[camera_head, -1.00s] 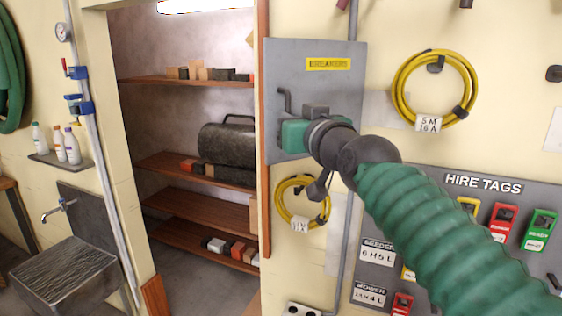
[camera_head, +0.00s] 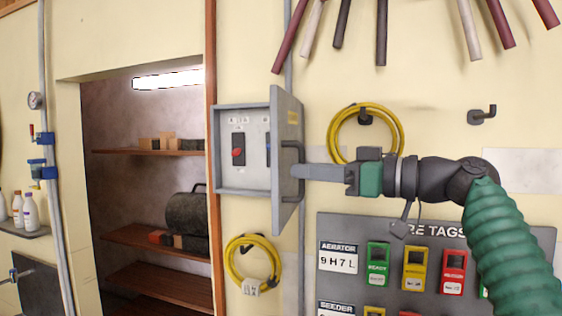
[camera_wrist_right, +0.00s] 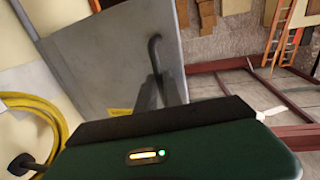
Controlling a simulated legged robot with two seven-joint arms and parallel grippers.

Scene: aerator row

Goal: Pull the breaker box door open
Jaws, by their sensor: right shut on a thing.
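The grey breaker box (camera_head: 227,190) on the wall is open to view. Red and blue switches show inside it. Its grey door (camera_head: 283,205) stands swung out toward me on the box's right side, seen almost edge-on. The door's bent handle (camera_head: 299,150) is on its outer face. My right gripper (camera_head: 298,171) reaches in from the right and is shut on the handle. In the right wrist view the door (camera_wrist_right: 105,60) and the dark handle (camera_wrist_right: 155,50) show beyond my gripper; the exact contact is partly hidden. My left gripper is not in view.
A yellow cable coil (camera_head: 368,108) hangs behind my right gripper, another (camera_head: 235,268) below the box. The hire-tag board (camera_head: 335,225) is below my gripper. A doorway with shelves (camera_head: 150,238) opens to the left. A wall hook (camera_head: 482,116) is at right.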

